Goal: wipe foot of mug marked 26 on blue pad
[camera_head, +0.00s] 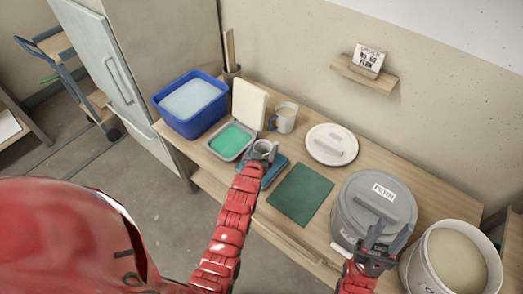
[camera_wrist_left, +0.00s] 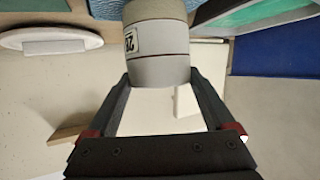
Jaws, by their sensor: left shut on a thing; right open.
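The grey mug (camera_head: 263,147) is upright between the fingers of my left gripper (camera_head: 258,159), which is shut on it. In the left wrist view the mug (camera_wrist_left: 158,50) shows a label starting with 2; the second digit is hard to read. The left gripper's fingers (camera_wrist_left: 163,82) are on either side of it. The blue pad (camera_head: 276,170) lies below and beside the mug, and its textured blue shows in the left wrist view (camera_wrist_left: 103,9). I cannot tell whether the foot touches the pad. My right gripper (camera_head: 376,243) is open and empty by the grey lidded bucket.
A tray of green glaze (camera_head: 231,141) is left of the mug, with a blue tub (camera_head: 191,105) beyond. Another mug (camera_head: 285,117) stands behind. A white lid (camera_head: 331,144), dark green mat (camera_head: 300,194), lidded bucket (camera_head: 372,205) and open bucket (camera_head: 450,258) stand rightward.

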